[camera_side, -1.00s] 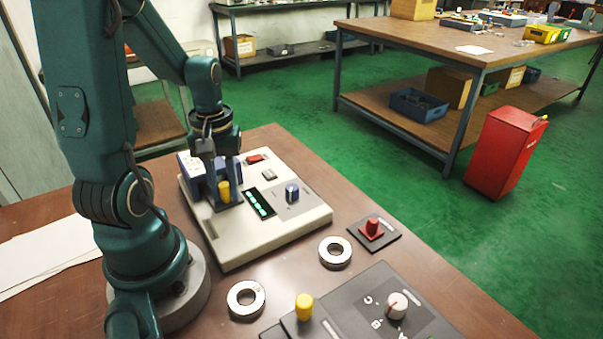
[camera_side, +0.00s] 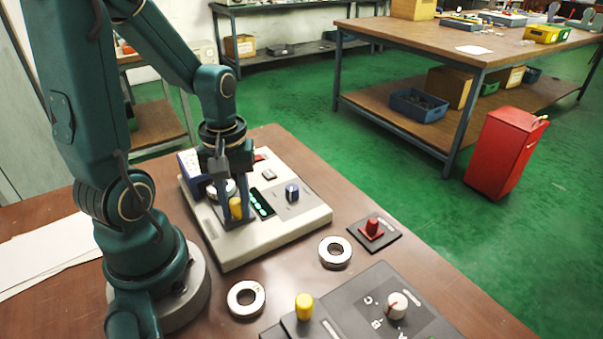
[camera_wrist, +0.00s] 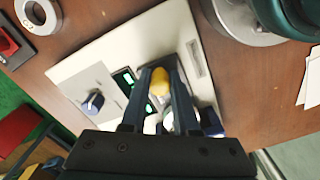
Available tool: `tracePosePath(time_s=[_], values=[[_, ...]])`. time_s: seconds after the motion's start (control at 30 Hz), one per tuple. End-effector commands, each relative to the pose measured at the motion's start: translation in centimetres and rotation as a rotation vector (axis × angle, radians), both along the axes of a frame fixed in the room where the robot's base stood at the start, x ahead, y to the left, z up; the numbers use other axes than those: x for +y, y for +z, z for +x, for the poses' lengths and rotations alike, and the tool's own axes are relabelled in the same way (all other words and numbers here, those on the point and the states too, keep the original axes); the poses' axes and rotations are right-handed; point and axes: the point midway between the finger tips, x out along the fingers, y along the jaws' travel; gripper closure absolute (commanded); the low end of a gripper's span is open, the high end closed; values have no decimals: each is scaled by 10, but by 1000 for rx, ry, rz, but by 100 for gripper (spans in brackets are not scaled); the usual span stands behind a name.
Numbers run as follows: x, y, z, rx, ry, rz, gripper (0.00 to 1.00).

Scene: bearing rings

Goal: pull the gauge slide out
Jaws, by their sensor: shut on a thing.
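The gauge is a pale flat unit (camera_side: 285,222) on the brown bench, with a blue block at its back left (camera_side: 190,172). The gauge slide's yellow knob (camera_side: 236,208) is between the fingers of my gripper (camera_side: 235,216), which is shut on it. The wrist view also shows the yellow knob (camera_wrist: 160,84) between the two dark fingers (camera_wrist: 161,74). A bright metal ring (camera_side: 224,188) shows behind the fingers, by the blue block. My fingers hide part of the ring and slide.
On the gauge are a green display (camera_side: 262,202) and a blue knob (camera_side: 292,192). Two loose rings (camera_side: 335,252) (camera_side: 246,299) lie in front. A red knob on a dark plate (camera_side: 372,228) and a grey panel (camera_side: 370,305) with another yellow knob (camera_side: 304,306) stand nearby.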

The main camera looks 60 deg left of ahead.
Motion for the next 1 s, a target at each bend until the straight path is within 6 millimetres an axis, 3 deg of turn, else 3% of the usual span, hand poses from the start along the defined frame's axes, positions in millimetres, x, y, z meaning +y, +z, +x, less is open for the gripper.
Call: tracePosePath(time_s=[1.0], values=[[-56,1,2,-9,-2,2,100]])
